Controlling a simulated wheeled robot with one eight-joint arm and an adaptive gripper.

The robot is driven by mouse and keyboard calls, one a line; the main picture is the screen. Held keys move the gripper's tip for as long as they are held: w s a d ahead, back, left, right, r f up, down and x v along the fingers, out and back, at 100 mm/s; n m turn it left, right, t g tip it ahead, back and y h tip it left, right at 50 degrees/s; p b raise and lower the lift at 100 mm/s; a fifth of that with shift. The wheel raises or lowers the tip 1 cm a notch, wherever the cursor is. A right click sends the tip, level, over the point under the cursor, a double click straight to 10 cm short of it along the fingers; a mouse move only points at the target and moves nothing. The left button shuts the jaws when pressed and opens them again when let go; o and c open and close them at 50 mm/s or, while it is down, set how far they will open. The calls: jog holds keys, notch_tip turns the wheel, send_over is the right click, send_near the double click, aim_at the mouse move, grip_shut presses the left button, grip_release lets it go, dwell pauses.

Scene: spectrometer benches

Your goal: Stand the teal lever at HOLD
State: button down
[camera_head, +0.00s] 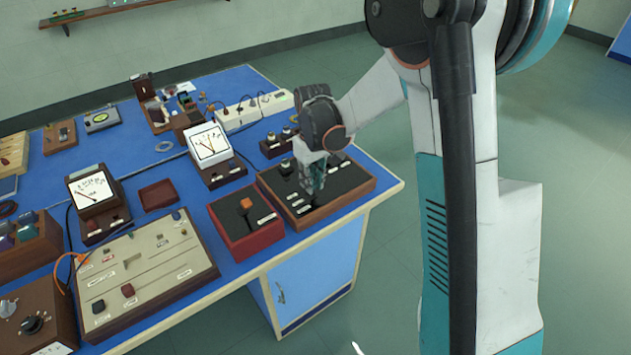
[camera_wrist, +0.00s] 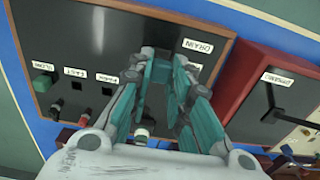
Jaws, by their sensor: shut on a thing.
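A DRAIN label (camera_wrist: 198,46) shows beside the fingertips; a second label (camera_wrist: 194,68) is half hidden by a finger. I cannot read a HOLD label or tell the lever's tilt.
A red box with an orange-topped lever (camera_head: 246,204) stands beside the panel. A white meter (camera_head: 208,145) and a beige slider board (camera_head: 150,262) are farther left.

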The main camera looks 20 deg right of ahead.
jog(key=shift+w+a+g+h, duration=0.15)
jog(key=shift+w+g+h, duration=0.15)
jog(key=shift+w+g, duration=0.4)
jog(key=shift+s, duration=0.2)
jog(key=c, duration=1.5)
grip_release()
jog(key=r, duration=0.8)
jog(key=w+r, duration=0.1)
jog(key=r, duration=0.3)
jog(key=shift+a, duration=0.2)
